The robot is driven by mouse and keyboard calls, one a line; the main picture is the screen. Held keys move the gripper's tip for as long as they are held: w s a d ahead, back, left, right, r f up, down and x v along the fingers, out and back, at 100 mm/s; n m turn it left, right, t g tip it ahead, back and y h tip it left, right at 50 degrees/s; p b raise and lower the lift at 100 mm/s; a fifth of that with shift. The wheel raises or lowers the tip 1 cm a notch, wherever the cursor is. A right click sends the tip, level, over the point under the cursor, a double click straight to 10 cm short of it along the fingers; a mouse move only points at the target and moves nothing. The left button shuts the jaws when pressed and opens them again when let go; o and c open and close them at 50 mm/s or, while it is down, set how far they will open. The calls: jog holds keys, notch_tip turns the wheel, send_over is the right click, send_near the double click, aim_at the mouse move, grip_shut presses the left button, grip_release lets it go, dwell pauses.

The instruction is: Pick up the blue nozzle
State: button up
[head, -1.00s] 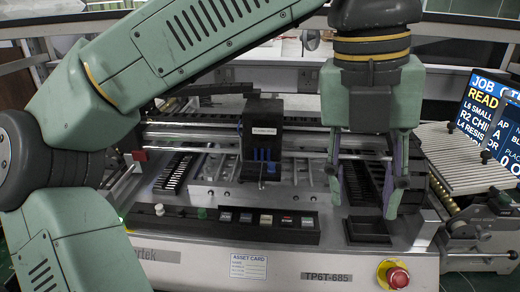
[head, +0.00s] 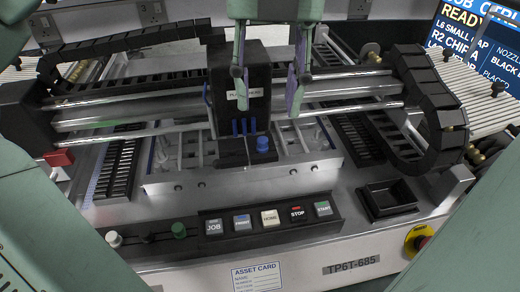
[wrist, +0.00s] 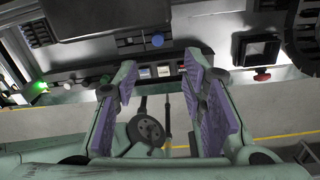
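A blue nozzle with a round cap (head: 262,144) stands at the front of the machine's black placement head, just right of centre in the head view. It also shows in the wrist view as a small blue disc (wrist: 157,40). My gripper (head: 267,92) is open and empty, its purple-padded fingers spread on either side of the placement head as seen in the head view. It appears above the blue nozzle, not touching it. In the wrist view the open fingers (wrist: 160,70) lie below the nozzle in the picture, with a clear gap between them.
The black placement head (head: 238,85) carries several thin blue pieces beside the nozzle. Metal rails (head: 130,116) run across behind. A black square tray (head: 388,197) sits at the right, and a row of buttons (head: 270,217) at the front. A black cable chain (head: 430,105) curves at the right.

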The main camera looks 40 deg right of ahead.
aim_at(263, 140)
notch_tip(263, 140, down, 3)
jog(key=shift+w+f+b, duration=0.15)
jog(key=shift+f+b, duration=0.05)
jog(key=shift+b, duration=0.65)
jog(key=f, duration=0.2)
jog(key=f+p, duration=0.1)
jog(key=f, duration=0.1)
jog(key=shift+w, duration=0.4)
jog(key=shift+f, duration=0.4)
jog(key=c, duration=0.9)
jog(key=shift+r, duration=0.1)
